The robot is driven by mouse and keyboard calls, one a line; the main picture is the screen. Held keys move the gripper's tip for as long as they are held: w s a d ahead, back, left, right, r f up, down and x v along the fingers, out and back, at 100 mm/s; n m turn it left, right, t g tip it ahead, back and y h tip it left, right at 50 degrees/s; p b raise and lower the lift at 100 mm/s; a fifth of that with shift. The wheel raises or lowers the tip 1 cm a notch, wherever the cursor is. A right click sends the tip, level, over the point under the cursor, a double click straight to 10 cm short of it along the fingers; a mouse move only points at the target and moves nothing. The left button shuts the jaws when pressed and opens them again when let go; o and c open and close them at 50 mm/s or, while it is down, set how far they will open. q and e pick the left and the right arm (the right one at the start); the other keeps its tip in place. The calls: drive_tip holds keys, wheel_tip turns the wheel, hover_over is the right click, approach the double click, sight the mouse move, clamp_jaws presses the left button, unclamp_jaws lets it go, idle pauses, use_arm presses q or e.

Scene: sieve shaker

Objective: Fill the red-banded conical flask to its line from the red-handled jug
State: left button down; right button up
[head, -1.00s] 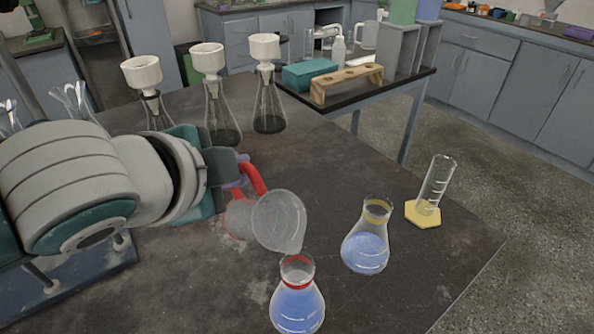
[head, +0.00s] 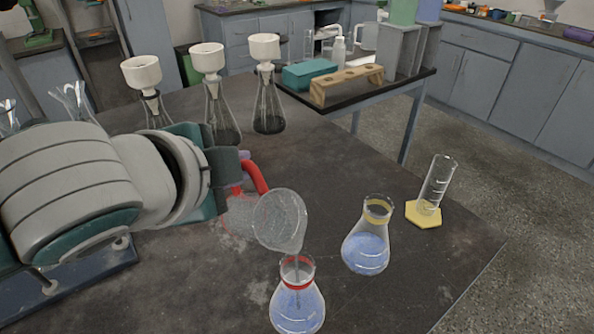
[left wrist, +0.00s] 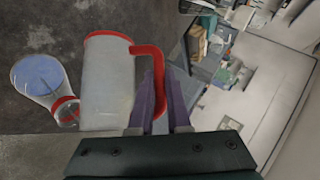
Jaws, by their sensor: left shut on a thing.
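The red-handled jug (head: 280,220) is tipped over the red-banded conical flask (head: 297,300), its spout just above the flask's mouth. A thin stream runs from the spout down into the flask. Blue liquid fills the flask's lower body; I cannot tell its level against the line. My left gripper (head: 245,168) is shut on the jug's red handle. In the left wrist view the purple fingers (left wrist: 160,95) pinch the handle, with the jug (left wrist: 107,80) beside them and the red-banded flask (left wrist: 45,85) at left. My right gripper is not in view.
A yellow-banded flask (head: 366,245) with blue liquid stands close to the right of the red-banded one. A measuring cylinder (head: 436,185) on a yellow base stands beyond it. Several flasks with white funnels (head: 208,60) stand at the back. The table's right edge is near.

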use_arm(q)
drive_tip(key=shift+s+d+r+m+t+b, duration=0.2)
drive_tip(key=shift+r+m+t+b, duration=0.15)
drive_tip(key=shift+r+t, duration=0.1)
idle(1.7)
drive_tip(key=shift+w+a+f+n+g+h+p, duration=0.3)
drive_tip(key=shift+w+a+f+n+g+p, duration=0.35)
drive_tip(key=shift+f+g+p, duration=0.3)
drive_tip(key=shift+w+a+f+g+h+b, duration=0.1)
drive_tip(key=shift+w+f+g+h+b, duration=0.05)
drive_tip(key=shift+f, duration=0.2)
drive_tip(key=shift+w+a+f+g+h+b, duration=0.1)
drive_tip(key=shift+f+g+h+b, duration=0.05)
drive_tip(key=shift+f, duration=0.2)
drive_tip(key=shift+f+n, duration=0.2)
drive_tip(key=shift+n, duration=0.1)
